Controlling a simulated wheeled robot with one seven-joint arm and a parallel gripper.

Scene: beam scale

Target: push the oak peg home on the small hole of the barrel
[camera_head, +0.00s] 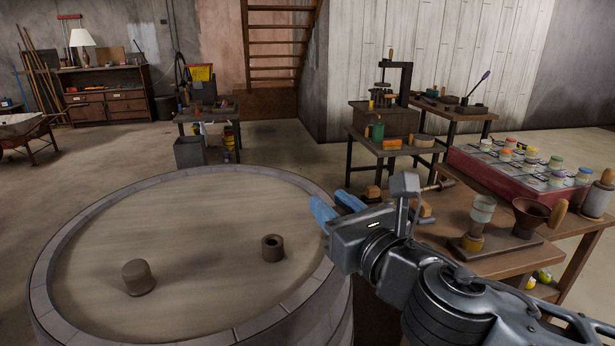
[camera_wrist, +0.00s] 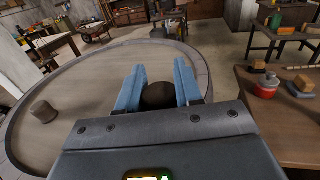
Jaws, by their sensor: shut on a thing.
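The barrel (camera_head: 205,195) stands upright in the head view, its round wooden top facing up. A short brown plug (camera_head: 138,277) sits on the left of this top; it also shows in the wrist view (camera_wrist: 43,111). A smaller brown cylinder with a dark round opening (camera_head: 272,248) stands on the right part. My gripper (camera_head: 336,207) is near the barrel's right rim, above it, its blue fingers pointing back and left. In the wrist view the fingers are shut on a dark brown round piece (camera_wrist: 159,95), apparently the oak peg. Its lower end is hidden.
A workbench (camera_head: 485,262) with a hopper (camera_head: 530,215), a jar and a red tray (camera_head: 520,180) of small pots stands close on the right. Further tables (camera_head: 385,150) stand behind. Most of the barrel top is bare.

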